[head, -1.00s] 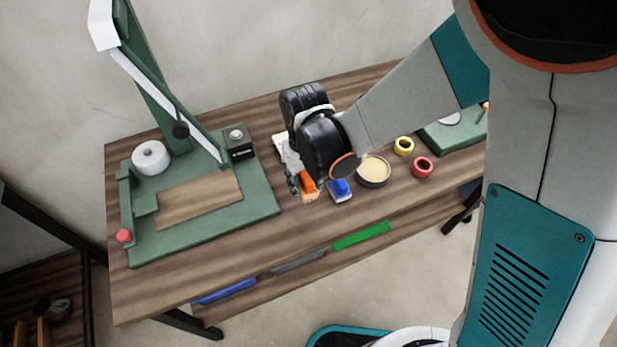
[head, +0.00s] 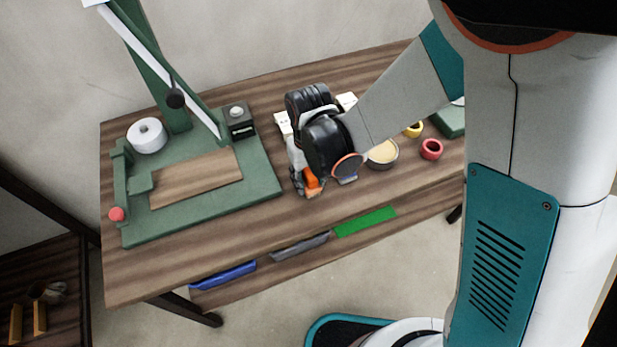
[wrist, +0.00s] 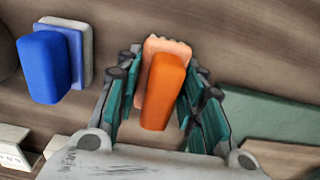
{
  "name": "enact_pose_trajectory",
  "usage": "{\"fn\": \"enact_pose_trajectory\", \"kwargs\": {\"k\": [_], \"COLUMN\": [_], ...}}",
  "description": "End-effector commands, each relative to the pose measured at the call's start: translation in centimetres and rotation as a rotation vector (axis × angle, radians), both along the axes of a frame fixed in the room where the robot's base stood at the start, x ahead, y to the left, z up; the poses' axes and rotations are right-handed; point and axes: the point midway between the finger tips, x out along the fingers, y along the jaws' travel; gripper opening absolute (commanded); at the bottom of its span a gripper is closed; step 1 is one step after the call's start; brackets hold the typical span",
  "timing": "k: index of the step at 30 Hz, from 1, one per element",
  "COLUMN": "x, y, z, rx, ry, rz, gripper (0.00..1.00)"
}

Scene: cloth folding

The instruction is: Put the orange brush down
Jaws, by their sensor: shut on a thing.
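The orange brush (wrist: 163,90) has an orange block handle and a pale pinkish base. In the wrist view it sits between the two fingers of my gripper (wrist: 165,62), which are shut on its sides.
A blue brush (wrist: 45,68) lies to the left in the wrist view; in the head view it is mostly hidden. A round tin (head: 383,153), a red ring (head: 431,149) and a yellow ring stand to the right. The table's front strip is bare.

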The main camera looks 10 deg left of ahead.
Motion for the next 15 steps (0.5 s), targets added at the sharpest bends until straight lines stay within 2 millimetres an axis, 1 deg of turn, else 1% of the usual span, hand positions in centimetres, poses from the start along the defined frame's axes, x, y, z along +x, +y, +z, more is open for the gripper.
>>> {"fn": "enact_pose_trajectory", "kwargs": {"k": [2, 3, 5, 6, 15], "x": [0.0, 0.0, 0.0, 0.0, 0.0], "y": [0.0, 0.0, 0.0, 0.0, 0.0], "z": [-0.34, -0.38, -0.28, -0.27, -0.24], "rx": [0.0, 0.0, 0.0, 0.0, 0.0], "ry": [0.0, 0.0, 0.0, 0.0, 0.0], "rz": [0.0, 0.0, 0.0, 0.0, 0.0], "gripper": [0.13, 0.38, 0.51, 0.56, 0.56]}}
